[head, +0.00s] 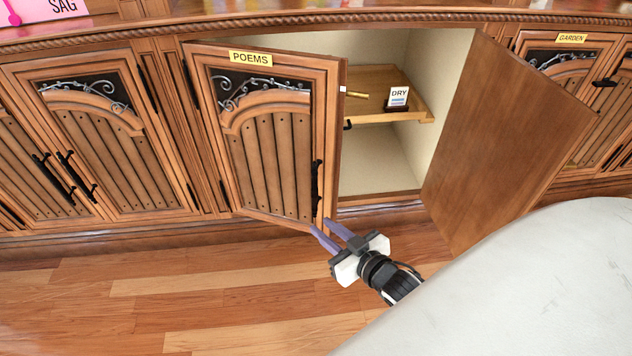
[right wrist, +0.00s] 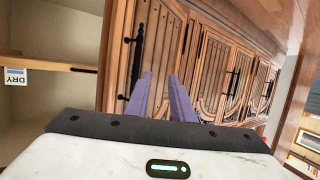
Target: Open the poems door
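The poems door (head: 265,165) is a carved wooden door with a yellow POEMS label and a black handle (head: 317,190) near its right edge. It stands partly open, its right edge swung out from the cabinet. My right gripper (head: 320,226) is at the door's lower right corner, below the handle. Its two purple fingers are apart, with nothing seen held between them. The right wrist view shows the fingers (right wrist: 163,85) before the door front (right wrist: 153,45), with the handle (right wrist: 134,60) to their left. Whether a finger touches the door is unclear. My left gripper is not in view.
A plain wooden door (head: 510,140) stands wide open at right. Between the doors, a shelf (head: 415,108) holds a DRY card (head: 398,96). The garden door (head: 565,60) and several other doors line the cabinet. The wooden floor (head: 180,290) is clear at left.

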